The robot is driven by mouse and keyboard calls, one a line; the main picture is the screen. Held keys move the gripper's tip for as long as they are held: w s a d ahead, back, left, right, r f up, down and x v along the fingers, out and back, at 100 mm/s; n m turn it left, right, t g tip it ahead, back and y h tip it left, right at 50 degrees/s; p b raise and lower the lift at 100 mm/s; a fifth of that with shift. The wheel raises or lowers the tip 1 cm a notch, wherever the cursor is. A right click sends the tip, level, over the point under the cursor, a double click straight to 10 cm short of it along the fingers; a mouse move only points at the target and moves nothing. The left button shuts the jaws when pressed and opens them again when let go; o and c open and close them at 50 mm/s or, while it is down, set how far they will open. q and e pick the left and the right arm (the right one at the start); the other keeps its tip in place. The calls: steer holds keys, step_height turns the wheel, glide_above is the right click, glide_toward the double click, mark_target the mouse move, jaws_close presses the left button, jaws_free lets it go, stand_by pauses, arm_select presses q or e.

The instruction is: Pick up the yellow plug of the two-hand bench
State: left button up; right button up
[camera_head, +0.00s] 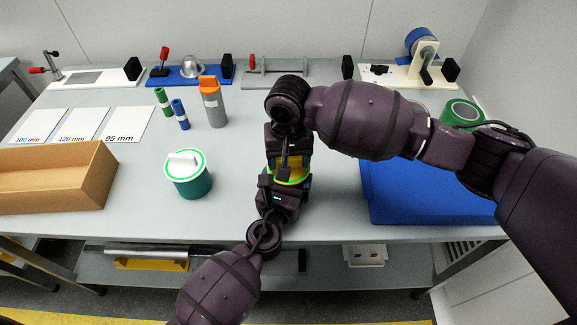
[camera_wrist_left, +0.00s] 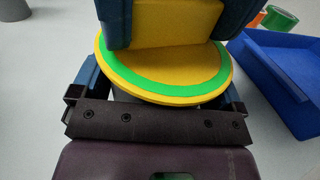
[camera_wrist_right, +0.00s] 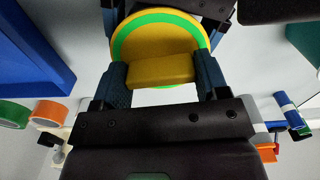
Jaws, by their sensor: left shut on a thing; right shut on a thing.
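The yellow plug (camera_head: 291,172) is a round disc with a green ring and a block-shaped handle, at the middle front of the bench, largely hidden by my grippers. My right gripper (camera_head: 288,160) comes from above and is shut on the handle; the right wrist view shows the yellow handle (camera_wrist_right: 160,70) between its blue fingers. My left gripper (camera_head: 283,188) is low in front. In the left wrist view its fingers (camera_wrist_left: 160,95) stand on both sides below the disc (camera_wrist_left: 165,78), shut on a grey body mostly hidden under the plug. I cannot tell whether plug and body touch.
A teal pot with a white lid (camera_head: 187,180) stands left of my grippers. A cardboard box (camera_head: 55,195) lies further left, and a blue tray (camera_head: 420,205) lies right, partly under my right arm. A grey bottle (camera_head: 213,108) and small green and blue cylinders stand behind.

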arm_select(q)
steer(key=shift+s+a+f, duration=0.1)
steer(key=shift+f, duration=0.25)
arm_select(e)
step_height(320, 180, up, 10)
stand_by(0.4)
arm_select(q)
steer(key=o, duration=0.6)
steer(key=shift+o, duration=0.3)
steer(key=shift+r, duration=0.1)
steer(key=v, duration=1.2)
